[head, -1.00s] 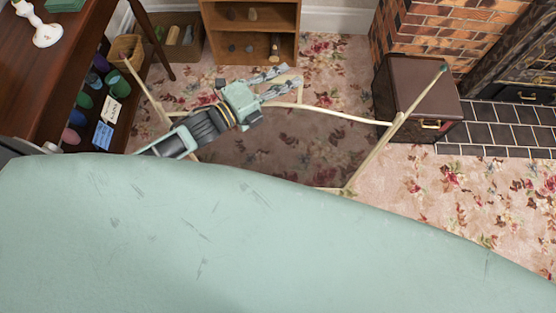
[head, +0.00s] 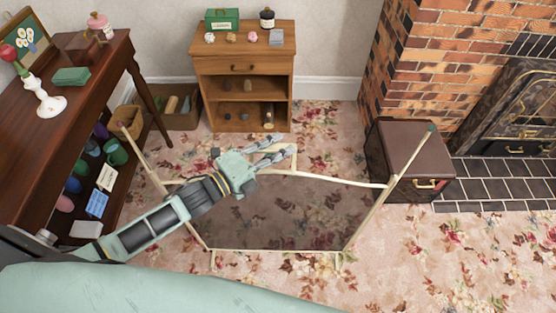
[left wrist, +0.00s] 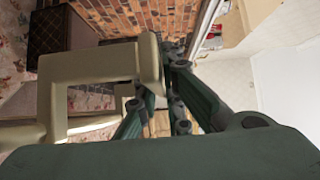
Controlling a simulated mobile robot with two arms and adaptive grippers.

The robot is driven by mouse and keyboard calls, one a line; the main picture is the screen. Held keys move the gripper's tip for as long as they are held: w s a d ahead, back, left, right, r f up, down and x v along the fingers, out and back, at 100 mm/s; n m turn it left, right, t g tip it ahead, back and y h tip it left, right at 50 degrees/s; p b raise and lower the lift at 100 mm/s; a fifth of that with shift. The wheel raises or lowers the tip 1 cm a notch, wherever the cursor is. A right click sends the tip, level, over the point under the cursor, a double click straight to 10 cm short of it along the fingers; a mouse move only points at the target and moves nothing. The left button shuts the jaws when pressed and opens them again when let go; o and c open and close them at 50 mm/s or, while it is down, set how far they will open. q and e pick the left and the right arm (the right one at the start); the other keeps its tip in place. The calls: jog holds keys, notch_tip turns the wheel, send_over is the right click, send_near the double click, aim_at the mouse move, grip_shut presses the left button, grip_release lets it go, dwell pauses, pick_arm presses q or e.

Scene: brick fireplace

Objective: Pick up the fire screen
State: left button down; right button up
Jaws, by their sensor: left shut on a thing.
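The fire screen (head: 290,215) has a cream frame, a dark see-through middle panel and two angled side wings. It stands over the floral carpet in the middle of the head view; I cannot tell whether its feet touch the carpet. My left gripper (head: 283,150) reaches from the left to the handle at the middle of the top bar and is shut on it. In the left wrist view the cream handle (left wrist: 95,67) sits close up against the dark green fingers (left wrist: 172,92). The fingers partly hide the handle in the head view. My right gripper is not in view.
A brown box (head: 408,150) stands close by the right wing, before the brick fireplace (head: 425,60) and tiled hearth (head: 500,180). A dark wooden table (head: 95,60) is at left, a small wooden shelf (head: 243,65) behind. Bare carpet (head: 430,260) lies at front right.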

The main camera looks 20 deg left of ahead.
pick_arm(q)
notch_tip(320, 180, up, 4)
jog(key=shift+d, duration=0.15)
jog(key=d+r, duration=0.6)
jog(key=d, duration=0.5)
jog(key=shift+d+r, duration=0.3)
jog(key=shift+r, duration=0.1)
jog(key=shift+s+r, duration=0.1)
jog(key=w+r+p, duration=0.2)
jog(key=r+p, duration=1.1)
jog(key=r, duration=0.1)
jog(key=w+a+r+p, duration=0.1)
jog(key=w+r+p, duration=0.1)
jog(key=r+p, duration=1)
jog(key=shift+w+a+r+p, duration=0.15)
jog(key=shift+w+r+p, duration=0.2)
jog(key=shift+r, duration=1.05)
